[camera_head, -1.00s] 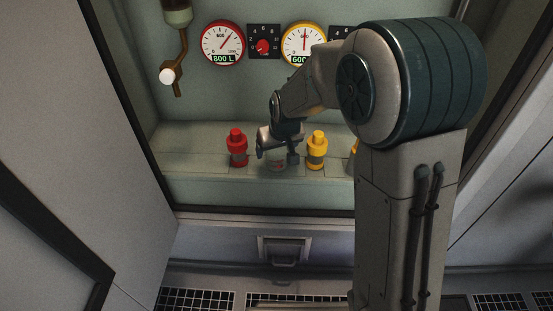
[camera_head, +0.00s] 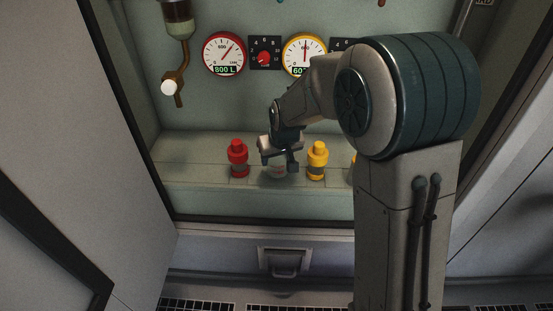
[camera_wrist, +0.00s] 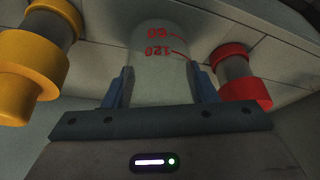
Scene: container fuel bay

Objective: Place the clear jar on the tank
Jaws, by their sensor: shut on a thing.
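The clear jar (camera_wrist: 158,80) has red number marks and stands between my gripper's blue fingers in the wrist view. My gripper (camera_head: 279,164) is shut on it, and in the head view the jar (camera_head: 277,172) shows only faintly under the hand. It is at shelf level between a red-capped container and a yellow-capped one; I cannot tell whether it touches the shelf. A vessel with dark contents (camera_head: 177,12), perhaps the tank, is at the upper left, cut off by the picture's top edge.
The red container (camera_head: 238,158) and the yellow container (camera_head: 317,160) stand close on either side of my gripper. A brown pipe with a white knob (camera_head: 169,87) hangs below the vessel. Round gauges (camera_head: 224,53) line the back wall. The shelf's left end is clear.

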